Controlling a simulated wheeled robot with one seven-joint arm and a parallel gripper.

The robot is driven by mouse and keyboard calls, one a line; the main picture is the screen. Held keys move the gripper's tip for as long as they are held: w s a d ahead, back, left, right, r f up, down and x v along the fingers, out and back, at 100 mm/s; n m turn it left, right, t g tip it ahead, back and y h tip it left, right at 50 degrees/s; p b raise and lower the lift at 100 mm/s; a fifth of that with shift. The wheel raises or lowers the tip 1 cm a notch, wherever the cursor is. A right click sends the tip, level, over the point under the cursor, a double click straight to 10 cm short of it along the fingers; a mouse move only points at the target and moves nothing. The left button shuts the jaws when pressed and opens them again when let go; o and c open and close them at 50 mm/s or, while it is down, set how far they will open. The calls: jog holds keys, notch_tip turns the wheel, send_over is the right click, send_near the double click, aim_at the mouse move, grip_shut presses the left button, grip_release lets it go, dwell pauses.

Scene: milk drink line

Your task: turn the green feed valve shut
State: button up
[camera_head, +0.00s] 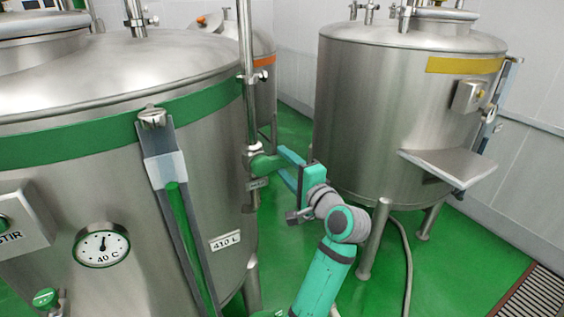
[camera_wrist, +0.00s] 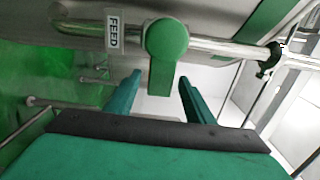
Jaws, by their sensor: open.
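The green feed valve (camera_wrist: 166,45) sits on a steel pipe in the wrist view, with a round hub and a flat green handle (camera_wrist: 161,78). The handle stands crosswise to the pipe in that view and points toward my gripper. A white FEED label (camera_wrist: 115,31) hangs beside it. My gripper (camera_wrist: 160,82) is open, its two teal fingers on either side of the handle's end; I cannot tell if either touches it. In the head view the valve (camera_head: 262,165) is at the right side of the green-banded tank, with my gripper (camera_head: 280,163) at it from the right.
The green-banded tank (camera_head: 110,75) fills the left, with a sight tube (camera_head: 180,225) and a dial (camera_head: 101,245). A vertical pipe (camera_head: 247,60) rises above the valve. A yellow-banded tank (camera_head: 370,110) with a sloping shelf (camera_head: 448,166) stands right. Green floor (camera_head: 440,265) lies between.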

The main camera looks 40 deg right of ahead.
jog(key=s+a, duration=0.1)
jog(key=s, duration=0.7)
jog(key=shift+s+a, duration=0.3)
jog(key=w+a+f+n+g+h, duration=0.1)
jog(key=a+f, duration=0.3)
jog(key=f, duration=0.5)
jog(key=a+f+n+g, duration=0.1)
jog(key=a+f, duration=0.3)
jog(key=f, duration=0.6)
jog(key=s+a+f+n+g, duration=0.1)
jog(key=s+a+f+n, duration=0.45)
jog(key=a+f, duration=0.6)
jog(key=s+a+f+n+y, duration=0.1)
jog(key=s+a+f+n, duration=0.5)
jog(key=s+a, duration=0.55)
jog(key=s+a+r+n+y, duration=0.3)
jog(key=s+a+n, duration=0.3)
jog(key=s+a, duration=0.5)
jog(key=s, duration=0.3)
jog(key=shift+a+r+n+t, duration=0.25)
jog(key=shift+n+t, duration=0.1)
jog(key=shift+t, duration=0.05)
